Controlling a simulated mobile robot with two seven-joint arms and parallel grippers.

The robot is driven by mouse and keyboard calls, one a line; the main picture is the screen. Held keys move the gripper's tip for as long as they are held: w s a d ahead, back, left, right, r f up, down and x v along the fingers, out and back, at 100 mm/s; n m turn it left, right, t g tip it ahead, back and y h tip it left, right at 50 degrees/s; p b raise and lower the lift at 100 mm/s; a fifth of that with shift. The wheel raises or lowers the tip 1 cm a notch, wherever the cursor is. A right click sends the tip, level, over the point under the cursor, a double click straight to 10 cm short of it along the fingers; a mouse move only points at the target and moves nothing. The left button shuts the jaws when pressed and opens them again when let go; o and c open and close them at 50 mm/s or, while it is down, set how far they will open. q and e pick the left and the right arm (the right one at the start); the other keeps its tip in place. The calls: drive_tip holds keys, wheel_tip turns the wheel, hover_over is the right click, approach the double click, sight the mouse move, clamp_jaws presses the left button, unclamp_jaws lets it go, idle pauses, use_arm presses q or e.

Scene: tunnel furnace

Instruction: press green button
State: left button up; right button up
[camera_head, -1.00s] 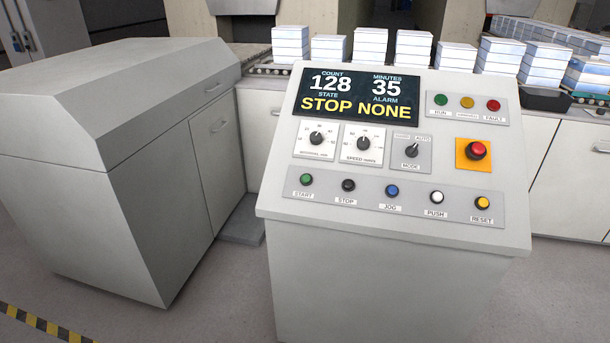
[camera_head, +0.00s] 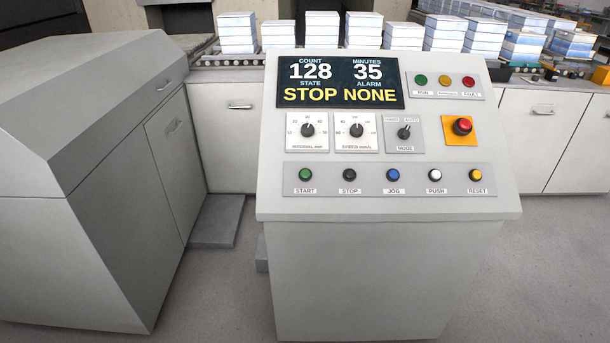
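The green button (camera_head: 305,174), labelled START, is at the left end of the lower button strip on the sloped control panel (camera_head: 283,231). Black STOP, blue JOG, white PUSH and yellow RESET buttons sit in a row to its right. A green RUN lamp (camera_head: 421,80) is at the panel's upper right. The display (camera_head: 340,83) reads count 128, minutes 35, state STOP, alarm NONE. Neither of my grippers is in view.
A large grey cabinet (camera_head: 110,190) stands left of the panel. White cabinets and a conveyor with stacks of tiles (camera_head: 323,32) run behind it. A red emergency knob (camera_head: 462,126) sits on a yellow plate at the panel's right. The floor (camera_head: 550,280) at right is clear.

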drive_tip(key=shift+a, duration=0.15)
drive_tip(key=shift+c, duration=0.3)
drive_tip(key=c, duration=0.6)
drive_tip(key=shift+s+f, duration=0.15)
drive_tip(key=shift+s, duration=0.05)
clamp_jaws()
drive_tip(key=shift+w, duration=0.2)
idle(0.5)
